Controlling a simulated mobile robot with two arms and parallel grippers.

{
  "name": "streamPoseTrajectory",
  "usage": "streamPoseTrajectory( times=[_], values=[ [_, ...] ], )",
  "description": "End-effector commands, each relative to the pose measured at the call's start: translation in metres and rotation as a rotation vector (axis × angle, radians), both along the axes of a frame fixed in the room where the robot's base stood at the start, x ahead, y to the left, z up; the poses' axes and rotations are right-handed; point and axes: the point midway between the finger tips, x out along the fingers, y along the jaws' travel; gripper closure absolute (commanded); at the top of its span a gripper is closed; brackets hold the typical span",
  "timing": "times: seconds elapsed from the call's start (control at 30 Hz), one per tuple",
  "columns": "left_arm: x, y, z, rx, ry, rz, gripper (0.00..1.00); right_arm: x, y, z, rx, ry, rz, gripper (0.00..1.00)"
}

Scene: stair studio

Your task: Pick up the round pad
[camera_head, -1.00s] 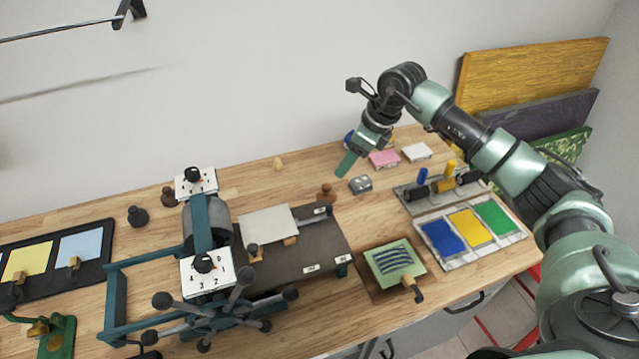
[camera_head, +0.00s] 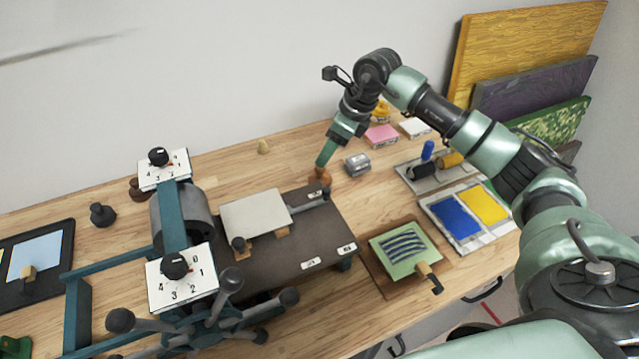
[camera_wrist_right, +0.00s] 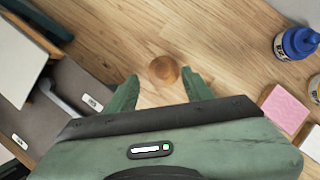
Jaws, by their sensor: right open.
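The round pad seems to be the small brown knobbed piece (camera_head: 323,176) on the wooden bench, just right of the press bed. In the right wrist view it is a brown disc (camera_wrist_right: 163,70) seen from above. My right gripper (camera_head: 325,159) points down right over it and partly hides it. In the wrist view the right gripper (camera_wrist_right: 161,90) is open, its green fingers on either side of the pad, which lies between and slightly beyond the tips. I cannot tell whether they touch it. My left gripper is not in view.
The printing press bed (camera_head: 325,225) is close on the left, with a pale plate (camera_head: 255,214). A grey tin (camera_head: 357,164) stands close on the right. Pink (camera_head: 381,135) and white blocks, blue and yellow ink pads and a green carved block (camera_head: 390,266) lie further right.

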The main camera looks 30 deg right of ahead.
Motion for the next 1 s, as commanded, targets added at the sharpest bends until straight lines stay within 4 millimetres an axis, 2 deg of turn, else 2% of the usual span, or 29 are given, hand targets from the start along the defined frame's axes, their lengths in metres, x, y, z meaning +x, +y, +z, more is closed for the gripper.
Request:
streamPoseTrajectory(
  times=[0.33, 0.47, 0.6, 0.9, 1.0],
  values=[
    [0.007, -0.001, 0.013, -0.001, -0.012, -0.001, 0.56, 0.008, 0.007, -0.033, 0.001, 0.004, -0.001, 0.49],
    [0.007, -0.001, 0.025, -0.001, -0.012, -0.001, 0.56, 0.011, 0.008, -0.053, 0.002, 0.006, -0.001, 0.49],
    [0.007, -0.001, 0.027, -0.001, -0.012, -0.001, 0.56, 0.017, 0.012, -0.070, 0.002, 0.001, 0.000, 0.49],
    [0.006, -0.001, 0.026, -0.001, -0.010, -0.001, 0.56, 0.019, 0.013, -0.076, 0.000, 0.000, 0.000, 0.49],
    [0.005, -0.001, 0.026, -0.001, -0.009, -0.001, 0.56, 0.019, 0.013, -0.076, 0.000, 0.000, 0.000, 0.77]
  ],
)
